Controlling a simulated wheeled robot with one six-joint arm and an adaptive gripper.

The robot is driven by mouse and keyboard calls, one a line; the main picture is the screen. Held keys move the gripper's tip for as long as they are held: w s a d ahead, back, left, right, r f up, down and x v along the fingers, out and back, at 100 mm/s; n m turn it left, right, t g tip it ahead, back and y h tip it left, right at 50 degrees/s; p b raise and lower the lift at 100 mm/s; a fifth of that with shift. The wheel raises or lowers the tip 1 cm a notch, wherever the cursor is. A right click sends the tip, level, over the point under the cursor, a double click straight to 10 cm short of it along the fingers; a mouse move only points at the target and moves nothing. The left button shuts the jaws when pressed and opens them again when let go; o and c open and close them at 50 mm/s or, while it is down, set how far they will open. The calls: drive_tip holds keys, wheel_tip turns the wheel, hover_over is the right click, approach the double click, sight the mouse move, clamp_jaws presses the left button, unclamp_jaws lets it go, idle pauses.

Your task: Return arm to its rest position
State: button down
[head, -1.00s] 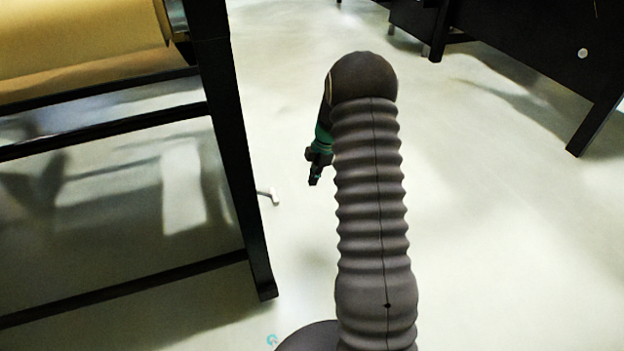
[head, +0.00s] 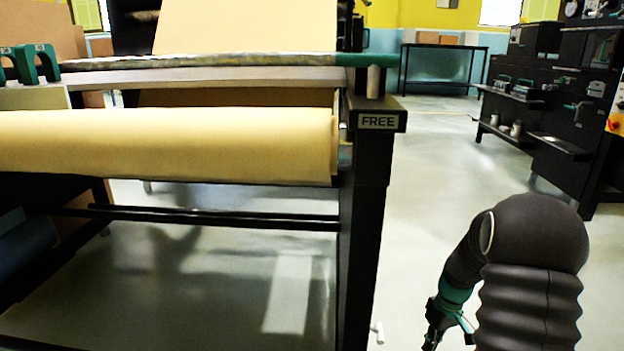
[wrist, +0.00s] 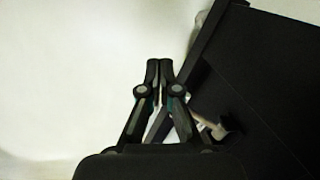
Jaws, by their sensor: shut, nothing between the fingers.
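My gripper (wrist: 159,66) is shut, its two fingertips together and empty in the wrist view. In the head view my gripper (head: 431,342) hangs low at the lower right, partly cut off by the bottom edge. My arm is folded, with its dark ribbed sleeve in front of the gripper's upper part. The gripper is to the right of the roll stand's black leg (head: 362,240), over open floor and touching nothing that I can see.
A big kraft paper roll (head: 170,145) lies in the black stand at left, with a "FREE" label (head: 378,122) on its corner. Dark shelving with tools (head: 560,110) stands at right. A dark table (head: 442,70) is far back. The floor between (head: 440,190) is clear.

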drive_tip(key=s+a+r+m+t+p, duration=0.1)
drive_tip(key=s+a+r+t+p, duration=0.1)
drive_tip(key=s+r, duration=0.6)
drive_tip(key=s+a+r+m+t+h+p, duration=0.1)
drive_tip(key=s+a+r+p, duration=0.3)
drive_tip(key=r, duration=1.1)
drive_tip(key=s+a+r+m+t+h+p, duration=0.1)
drive_tip(key=s+a+r+t+p, duration=0.2)
drive_tip(key=s+a+r, duration=0.5)
drive_tip(key=s+r, duration=0.4)
drive_tip(key=shift+r+m+t, duration=0.15)
drive_tip(key=shift+m+t, duration=0.25)
drive_tip(key=shift+a, duration=0.1)
